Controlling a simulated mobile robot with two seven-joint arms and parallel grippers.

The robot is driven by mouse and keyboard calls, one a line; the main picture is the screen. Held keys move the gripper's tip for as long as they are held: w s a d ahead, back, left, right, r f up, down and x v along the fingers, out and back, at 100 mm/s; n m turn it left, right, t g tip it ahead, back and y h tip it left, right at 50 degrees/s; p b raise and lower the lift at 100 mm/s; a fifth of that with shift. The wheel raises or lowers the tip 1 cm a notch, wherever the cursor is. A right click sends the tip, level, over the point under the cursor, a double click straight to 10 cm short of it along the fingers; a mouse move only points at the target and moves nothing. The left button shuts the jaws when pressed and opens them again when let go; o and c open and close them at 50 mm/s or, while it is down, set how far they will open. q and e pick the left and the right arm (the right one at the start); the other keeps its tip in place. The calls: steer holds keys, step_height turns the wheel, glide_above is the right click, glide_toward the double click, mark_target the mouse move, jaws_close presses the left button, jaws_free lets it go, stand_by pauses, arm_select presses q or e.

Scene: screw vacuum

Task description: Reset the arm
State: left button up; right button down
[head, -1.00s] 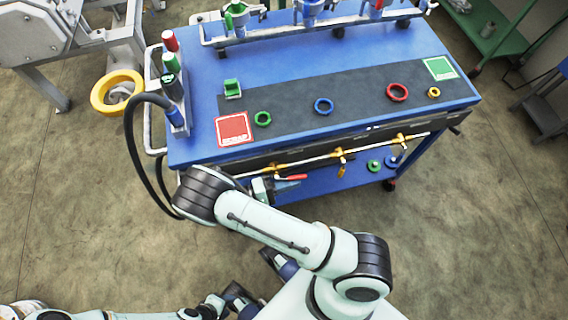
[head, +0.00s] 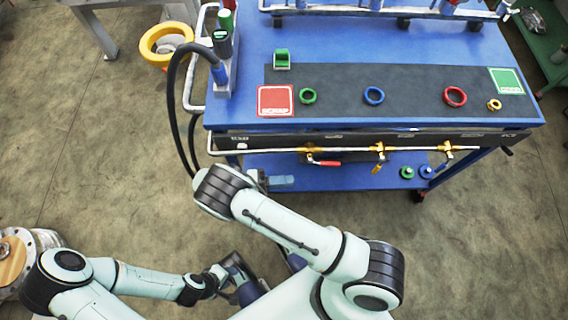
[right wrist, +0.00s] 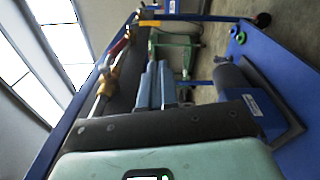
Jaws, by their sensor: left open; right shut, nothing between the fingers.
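My right arm reaches from the bottom right toward the front of the blue cart (head: 225,55). My right gripper (head: 284,182) is partly hidden behind its own wrist, near the cart's lower front side. In the right wrist view its two grey-blue fingers (right wrist: 157,72) lie together with nothing between them. My left arm comes in from the lower left. My left gripper (head: 244,284) is open and low over the floor, in front of the cart and close to my right arm's links.
A green ring (head: 307,96), blue ring (head: 373,95), red ring (head: 455,97) and small yellow ring (head: 494,104) lie on the cart's dark mat (head: 415,90). Gold valves (head: 378,149) line the front pipe. A black hose (head: 172,100) loops at the left.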

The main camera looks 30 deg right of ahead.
stand_by(0.6)
steer(key=s+f+n+g+y+p, duration=0.1)
steer(key=s+f+y+p, duration=0.35)
steer(key=s+y, duration=0.3)
steer(key=s+f+n+y+p, duration=0.1)
steer(key=s+f+y+p, duration=0.2)
steer(key=s+f+y, duration=0.4)
arm_select(q)
step_height(320, 180, up, 13)
steer(key=p, duration=0.6)
steer(key=shift+w+f+g, duration=0.2)
steer(key=shift+w+g, duration=0.05)
steer(key=shift+g, duration=0.05)
arm_select(e)
steer(key=w+a+r+m+t+y, duration=0.2)
steer(key=a+r+t+y, duration=0.3)
steer(key=r+t, duration=0.2)
steer(key=shift+w+r+m+t, duration=0.2)
steer(key=shift+r+m+t, duration=0.1)
steer(key=shift+t, duration=0.5)
arm_select(q)
steer(key=shift+d, duration=0.15)
arm_select(e)
steer(key=shift+s, duration=0.1)
